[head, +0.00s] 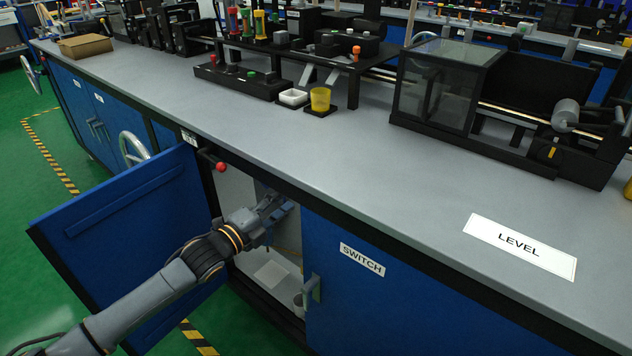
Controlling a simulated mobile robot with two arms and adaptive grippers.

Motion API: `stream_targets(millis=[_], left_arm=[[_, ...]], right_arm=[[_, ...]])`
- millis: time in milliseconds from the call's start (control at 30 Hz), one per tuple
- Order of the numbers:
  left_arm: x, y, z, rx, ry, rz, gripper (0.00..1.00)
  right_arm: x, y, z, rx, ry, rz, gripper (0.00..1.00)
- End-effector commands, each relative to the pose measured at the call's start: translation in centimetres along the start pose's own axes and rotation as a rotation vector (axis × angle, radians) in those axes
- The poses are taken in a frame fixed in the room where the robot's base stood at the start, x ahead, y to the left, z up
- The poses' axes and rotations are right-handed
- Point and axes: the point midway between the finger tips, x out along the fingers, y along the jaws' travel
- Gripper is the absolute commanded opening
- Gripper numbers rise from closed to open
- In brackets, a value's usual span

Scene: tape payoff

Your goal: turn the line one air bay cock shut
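The open bay (232,187) lies under the bench top, and its blue door (125,215) is swung out to the left. My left gripper (278,207) reaches into the bay, near the upper right of the opening. A small blue part shows at its fingertips; I cannot tell whether it is the cock's handle or part of the gripper, nor whether the fingers are open or shut. No cock can be clearly made out, as the gripper and bench edge hide that part of the bay. My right gripper is not in view.
A pale block (271,274) lies on the bay floor. The shut door labelled SWITCH (362,259) borders the bay on the right.

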Motion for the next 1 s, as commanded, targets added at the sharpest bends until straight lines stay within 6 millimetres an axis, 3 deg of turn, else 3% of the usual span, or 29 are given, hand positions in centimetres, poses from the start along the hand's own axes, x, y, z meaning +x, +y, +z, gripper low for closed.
stream_targets(millis=[133,300,500,700,1000], left_arm=[[3.4,0.0,-0.1,0.001,0.001,-0.003,0.38],[7.0,0.2,0.0,0.000,0.000,-0.001,0.38],[10.0,0.2,0.0,-0.001,-0.001,0.000,0.38],[11.3,0.1,0.0,-0.001,-0.001,0.001,0.38],[11.5,0.1,0.0,-0.002,-0.001,0.001,0.38]], right_arm=[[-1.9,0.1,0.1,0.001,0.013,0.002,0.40],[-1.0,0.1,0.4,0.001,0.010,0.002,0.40],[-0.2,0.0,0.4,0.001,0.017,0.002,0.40],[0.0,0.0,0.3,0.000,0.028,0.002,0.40],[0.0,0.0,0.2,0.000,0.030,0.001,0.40]])
